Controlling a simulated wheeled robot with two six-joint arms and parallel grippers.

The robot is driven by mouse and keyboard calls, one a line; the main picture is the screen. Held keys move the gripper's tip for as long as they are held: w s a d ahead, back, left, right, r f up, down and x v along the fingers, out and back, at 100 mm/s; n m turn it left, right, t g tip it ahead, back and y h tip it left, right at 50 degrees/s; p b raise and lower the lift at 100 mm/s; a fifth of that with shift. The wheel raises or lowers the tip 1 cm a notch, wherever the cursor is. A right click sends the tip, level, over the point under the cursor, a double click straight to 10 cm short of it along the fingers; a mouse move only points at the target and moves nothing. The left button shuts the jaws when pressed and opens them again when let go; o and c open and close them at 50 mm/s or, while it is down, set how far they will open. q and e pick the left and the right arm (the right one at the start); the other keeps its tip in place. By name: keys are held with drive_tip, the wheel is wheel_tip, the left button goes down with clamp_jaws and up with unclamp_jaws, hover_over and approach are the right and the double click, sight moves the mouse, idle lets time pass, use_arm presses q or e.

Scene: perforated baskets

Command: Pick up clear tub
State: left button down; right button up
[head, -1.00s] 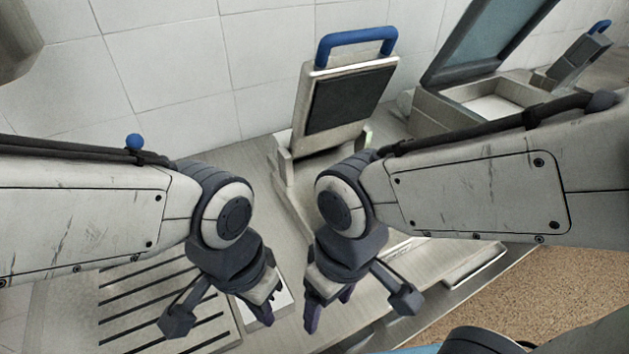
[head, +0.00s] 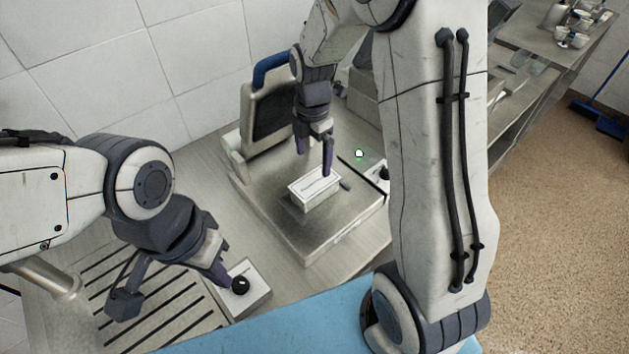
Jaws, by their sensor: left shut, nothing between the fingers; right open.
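A small pale rectangular tub (head: 314,196) with dark print on its top sits on the flat metal plate of a machine (head: 335,222); I cannot tell from here how clear its walls are. My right gripper (head: 314,156) is open and points down just above the tub, its two dark fingers apart with nothing held. I cannot tell whether a fingertip touches the tub. My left gripper (head: 222,276) is shut and empty at the lower left, close to a black knob (head: 240,285) on a small white block.
The machine has an upright back with a blue handle (head: 272,68) behind the tub. A slotted metal drain surface (head: 160,306) lies at the lower left. A blue surface (head: 270,325) is at the front. Cups (head: 572,38) stand far off at the upper right.

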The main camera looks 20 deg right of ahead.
sight(315, 182)
wheel_tip(315, 182, down, 5)
drive_tip(key=shift+r+p, duration=0.2)
drive_tip(key=shift+p, duration=0.1)
drive_tip(key=f+p, duration=0.1)
drive_tip(key=f, duration=0.1)
drive_tip(key=f+p, duration=0.1)
drive_tip(key=f, duration=0.1)
drive_tip(key=shift+s+d+f, duration=0.15)
drive_tip(key=shift+s+f, duration=0.05)
drive_tip(key=shift+f, duration=0.5)
drive_tip(key=c, duration=1.5)
clamp_jaws()
drive_tip(key=shift+r, duration=0.15)
